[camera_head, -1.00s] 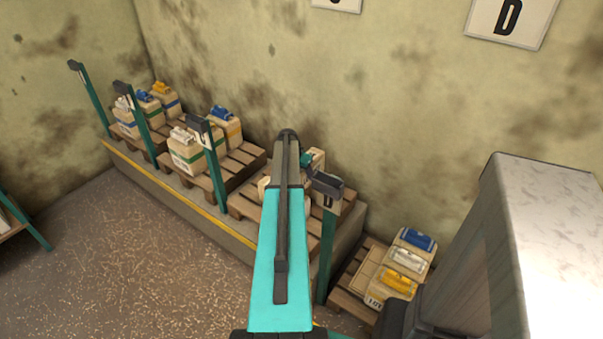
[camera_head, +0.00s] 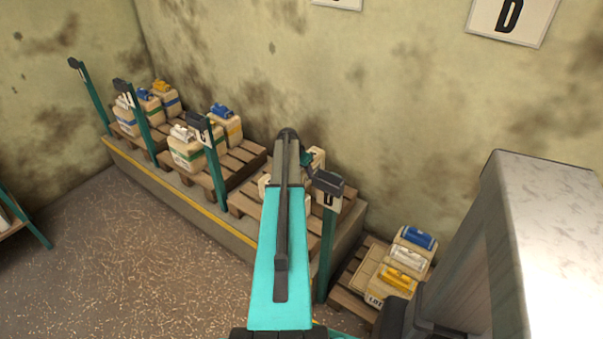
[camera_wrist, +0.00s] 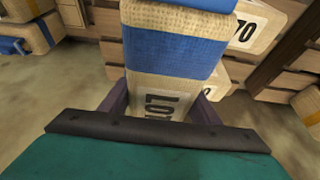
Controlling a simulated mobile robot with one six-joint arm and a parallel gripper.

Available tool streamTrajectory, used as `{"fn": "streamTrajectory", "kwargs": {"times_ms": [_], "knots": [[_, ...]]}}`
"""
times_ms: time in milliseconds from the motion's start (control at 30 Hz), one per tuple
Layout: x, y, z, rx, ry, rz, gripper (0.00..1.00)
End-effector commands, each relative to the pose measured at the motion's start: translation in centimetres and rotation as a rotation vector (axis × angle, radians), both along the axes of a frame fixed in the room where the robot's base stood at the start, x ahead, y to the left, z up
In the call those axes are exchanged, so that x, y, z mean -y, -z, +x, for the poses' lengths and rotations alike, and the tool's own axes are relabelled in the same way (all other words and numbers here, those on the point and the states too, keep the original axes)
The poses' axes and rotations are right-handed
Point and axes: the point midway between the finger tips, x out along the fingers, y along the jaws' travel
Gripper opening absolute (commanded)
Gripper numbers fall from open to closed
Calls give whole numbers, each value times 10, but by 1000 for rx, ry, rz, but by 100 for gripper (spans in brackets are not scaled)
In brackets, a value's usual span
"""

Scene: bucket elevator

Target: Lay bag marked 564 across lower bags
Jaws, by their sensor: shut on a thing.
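My gripper (camera_wrist: 162,103) is shut on a tan bag with a wide blue band (camera_wrist: 178,57) in the wrist view. One dark finger is on each side of it. Dark "LOT"-like lettering shows on its near end, but I cannot read a 564. Another bag, with a label ending in "70" (camera_wrist: 258,27), lies behind and to the right of the held bag. I cannot tell whether they touch. In the head view my arm covers most of the bags on the pallet by post D; a pale bag edge (camera_head: 318,157) shows beside it.
Post D (camera_head: 327,235) stands close right of my arm. A lower pallet at right holds bags with blue (camera_head: 418,237), white and yellow (camera_head: 396,278) tops. More bags on pallets (camera_head: 240,160) stand left along the wall. The floor (camera_head: 150,240) in front is clear.

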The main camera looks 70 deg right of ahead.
Motion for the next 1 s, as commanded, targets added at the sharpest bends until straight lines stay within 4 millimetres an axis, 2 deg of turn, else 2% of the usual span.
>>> {"fn": "streamTrajectory", "kwargs": {"times_ms": [1000], "knots": [[2,4,0,1,0,-5,0]]}}
